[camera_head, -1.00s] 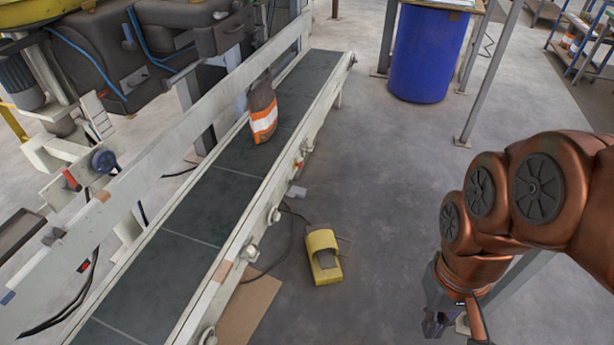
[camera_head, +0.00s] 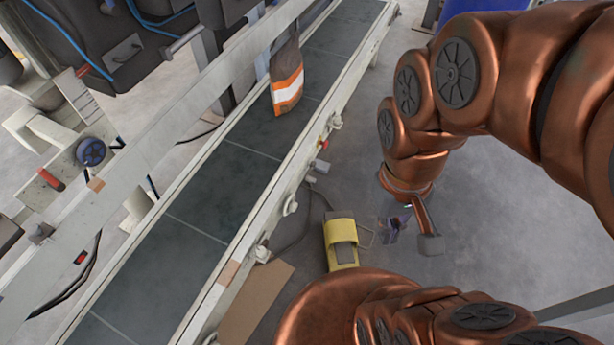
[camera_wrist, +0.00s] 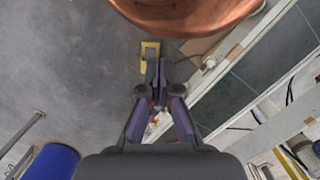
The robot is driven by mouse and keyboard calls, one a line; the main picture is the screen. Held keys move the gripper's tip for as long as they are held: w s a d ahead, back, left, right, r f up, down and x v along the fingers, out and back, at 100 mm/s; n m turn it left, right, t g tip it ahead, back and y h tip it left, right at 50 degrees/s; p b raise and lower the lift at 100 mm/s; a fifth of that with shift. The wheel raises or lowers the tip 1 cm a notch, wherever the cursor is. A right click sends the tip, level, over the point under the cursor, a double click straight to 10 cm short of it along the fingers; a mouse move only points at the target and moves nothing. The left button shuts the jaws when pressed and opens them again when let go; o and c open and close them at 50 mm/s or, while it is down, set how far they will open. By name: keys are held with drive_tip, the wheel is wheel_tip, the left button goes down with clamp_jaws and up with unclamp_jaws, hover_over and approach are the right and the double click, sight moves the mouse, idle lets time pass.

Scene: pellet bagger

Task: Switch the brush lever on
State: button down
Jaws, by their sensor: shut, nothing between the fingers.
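No part is clearly marked as the brush lever. A red handle (camera_head: 50,180) sits beside a blue round knob (camera_head: 91,151) on the pale machine frame at the left. A small red part (camera_head: 323,144) is on the conveyor's near side rail. A small red rocker-like part (camera_head: 80,258) shows on the lower left frame. My gripper (camera_head: 397,222) hangs above the floor right of the conveyor, apart from all of these. In the wrist view my gripper (camera_wrist: 157,76) points down with its fingers together and empty, close to the yellow pedal in the picture.
The conveyor (camera_head: 200,215) runs diagonally, carrying a dark bag with an orange and white band (camera_head: 287,82). A yellow foot pedal (camera_head: 341,242) and a cardboard sheet (camera_head: 255,303) lie on the floor beside it. A blue drum (camera_wrist: 50,162) shows in the wrist view. Floor right of the conveyor is mostly clear.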

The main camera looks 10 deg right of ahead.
drive_tip(key=w+a+f+m+g+y+b, duration=0.45)
drive_tip(key=w+a+f+y+b, duration=0.45)
drive_tip(key=w+a+f+b, duration=0.45)
drive_tip(key=w+a+f+m+t+y+b, duration=0.1)
drive_tip(key=w+f+m+t+y+b, duration=0.2)
drive_tip(key=w+f+m+y+b, duration=1)
drive_tip(key=w+d+f+m+t+h+b, duration=0.1)
drive_tip(key=w+d+f+t+b, duration=0.3)
drive_tip(key=w+f, duration=0.6)
drive_tip(key=w+d+f+m+t+h+b, duration=0.2)
drive_tip(key=w+d+f+t, duration=0.4)
drive_tip(key=f, duration=0.8)
drive_tip(key=w+d+f+m+t+h+b, duration=0.1)
drive_tip(key=d+f+m+t+b, duration=0.2)
drive_tip(key=d+f, duration=0.3)
drive_tip(key=w+d+f+m+t+h+b, duration=0.1)
drive_tip(key=d+f+m+t+b, duration=0.2)
drive_tip(key=f, duration=1.3)
drive_tip(key=d+m, duration=0.1)
drive_tip(key=d, duration=0.1)
drive_tip(key=shift+d+f+m+h+b, duration=0.15)
drive_tip(key=shift+d+m+h+b, duration=0.15)
drive_tip(key=shift+d+m+h, duration=0.1)
